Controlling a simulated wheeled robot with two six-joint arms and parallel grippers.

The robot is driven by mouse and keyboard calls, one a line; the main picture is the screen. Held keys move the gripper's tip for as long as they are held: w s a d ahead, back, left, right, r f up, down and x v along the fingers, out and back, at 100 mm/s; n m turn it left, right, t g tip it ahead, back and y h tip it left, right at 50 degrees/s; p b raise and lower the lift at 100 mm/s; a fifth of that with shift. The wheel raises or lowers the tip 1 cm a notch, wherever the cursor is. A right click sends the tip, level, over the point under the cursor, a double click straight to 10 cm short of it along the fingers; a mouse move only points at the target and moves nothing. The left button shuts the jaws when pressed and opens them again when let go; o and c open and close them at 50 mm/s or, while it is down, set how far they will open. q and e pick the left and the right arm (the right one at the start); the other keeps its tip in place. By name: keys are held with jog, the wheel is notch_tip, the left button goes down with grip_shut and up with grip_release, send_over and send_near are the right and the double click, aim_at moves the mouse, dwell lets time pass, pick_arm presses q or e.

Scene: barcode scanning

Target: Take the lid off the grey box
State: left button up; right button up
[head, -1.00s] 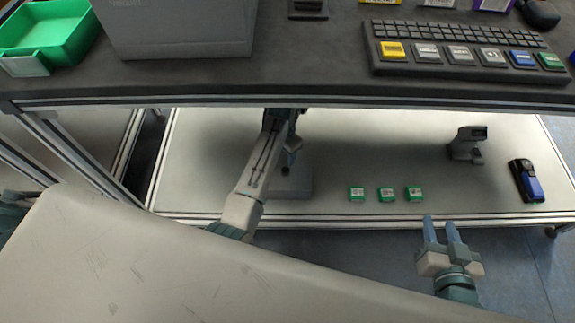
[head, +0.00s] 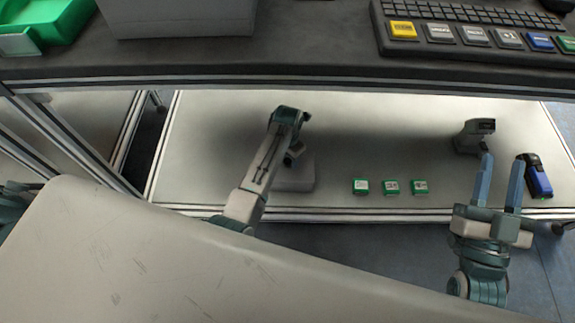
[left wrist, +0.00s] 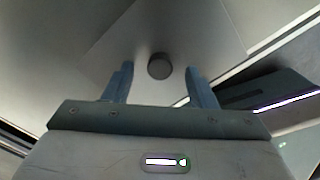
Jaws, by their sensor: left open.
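A pale grey box (head: 294,174) stands on the lower shelf, partly hidden behind my left arm. My left gripper (head: 294,157) hangs at this box; its fingers are hard to make out in the head view. In the left wrist view, a round dark grey knob (left wrist: 159,66) on a pale surface, which looks like the lid, shows between the two open blue fingers. I cannot tell whether the fingertips are level with the knob. My right gripper (head: 503,162) is open and empty, in front of the shelf's right part.
Several things share the lower shelf (head: 350,140): three green-topped small boxes (head: 390,187), a grey scanner-like device (head: 474,136) and a blue-black device (head: 537,176). The worktop (head: 300,60) above overhangs the shelf and carries a larger grey container (head: 180,18), a green bin and a keyboard.

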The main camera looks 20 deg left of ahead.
pick_arm(q)
jog(key=shift+f, duration=0.75)
pick_arm(e)
jog(key=shift+s+r+n+t+y, duration=0.15)
jog(key=shift+s+r+t, duration=0.1)
jog(key=shift+r+t, duration=0.35)
jog(key=shift+s+r+n+t+y, duration=0.15)
jog(key=shift+s+r+t, duration=0.2)
jog(key=shift+r, duration=0.35)
pick_arm(q)
jog(key=shift+c, duration=0.2)
pick_arm(e)
jog(key=shift+w, duration=0.1)
pick_arm(q)
jog(key=c, duration=1)
jog(key=shift+c, duration=0.3)
pick_arm(e)
jog(key=shift+f, duration=0.1)
